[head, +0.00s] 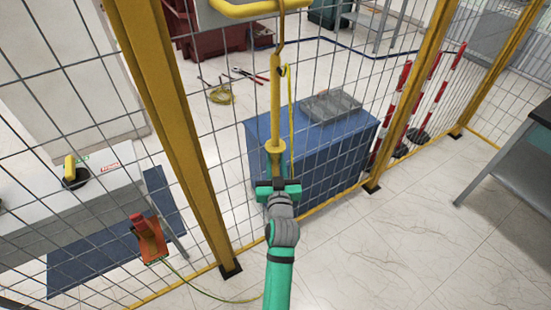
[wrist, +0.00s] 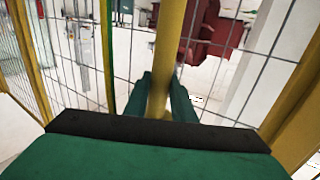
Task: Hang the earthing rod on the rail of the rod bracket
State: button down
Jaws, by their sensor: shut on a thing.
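The yellow earthing rod (head: 275,105) stands about upright in front of the mesh fence, with a thin hook at its upper end. My gripper (head: 277,172) is shut on the rod's lower end, below its collar. In the wrist view, the rod (wrist: 161,65) rises between the two green fingers of my gripper (wrist: 162,98). The yellow rail of the rod bracket (head: 245,10) is at the top edge of the head view. The hook overlaps the rail there; I cannot tell whether it rests on it. A yellow-green cable (head: 291,110) hangs beside the rod.
The mesh fence has thick yellow posts (head: 165,100) left and right of the rod. Behind it stand a blue cabinet (head: 310,150) with a grey tray on top and red-white poles. An orange clamp (head: 148,238) is at lower left. A dark-topped table (head: 515,165) is at right.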

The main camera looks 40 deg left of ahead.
jog(key=c, duration=1.4)
grip_release()
jog(key=shift+f, duration=0.1)
jog(key=v, duration=1)
jog(key=shift+s+d, duration=0.25)
jog(key=shift+d, duration=0.1)
